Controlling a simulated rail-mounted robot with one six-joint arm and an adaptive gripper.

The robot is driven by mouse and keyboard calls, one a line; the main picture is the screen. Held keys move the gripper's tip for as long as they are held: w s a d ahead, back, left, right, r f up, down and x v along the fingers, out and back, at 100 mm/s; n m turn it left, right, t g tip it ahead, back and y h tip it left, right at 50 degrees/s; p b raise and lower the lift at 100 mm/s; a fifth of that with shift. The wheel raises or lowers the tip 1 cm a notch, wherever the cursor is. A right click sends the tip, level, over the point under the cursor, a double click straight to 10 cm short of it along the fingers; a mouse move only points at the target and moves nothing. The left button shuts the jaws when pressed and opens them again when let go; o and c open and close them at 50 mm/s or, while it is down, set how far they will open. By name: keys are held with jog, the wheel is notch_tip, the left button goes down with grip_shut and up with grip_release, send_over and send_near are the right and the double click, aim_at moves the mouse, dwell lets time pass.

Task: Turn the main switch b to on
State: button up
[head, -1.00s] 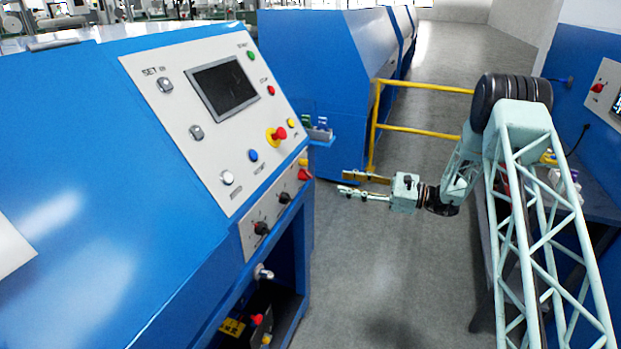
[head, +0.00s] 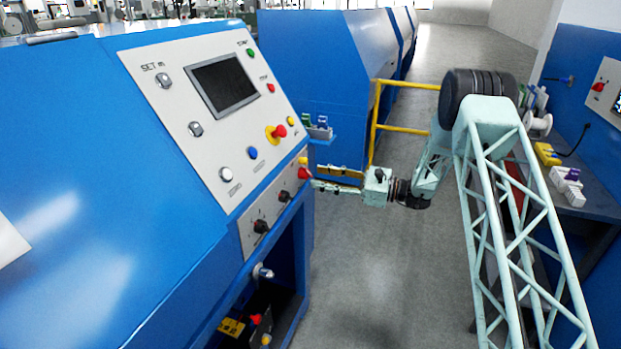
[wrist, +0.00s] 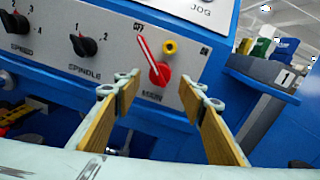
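The main switch (wrist: 160,73) is a red rotary knob labelled MAIN on the pale lower panel, with OFF at its upper left and ON at its upper right. Its white-lined pointer tilts up and left towards OFF. In the head view the red main switch (head: 304,174) is at the right end of the lower panel. My gripper (wrist: 160,92) is open and empty, its two wood-coloured fingers on either side of the knob in the wrist view and apparently short of it. In the head view my gripper (head: 316,177) is close by the knob.
Beside the switch are a yellow button (wrist: 170,47) and the black SPINDLE knob (wrist: 83,45). A small shelf (wrist: 262,75) with coloured items juts out at the right. A yellow railing (head: 376,120) stands behind my arm. Another red switch (head: 598,87) is on the right-hand machine.

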aim_at(311, 175)
jog(key=shift+b+x, duration=0.35)
jog(key=shift+x, duration=1.85)
jog(key=c, duration=1.1)
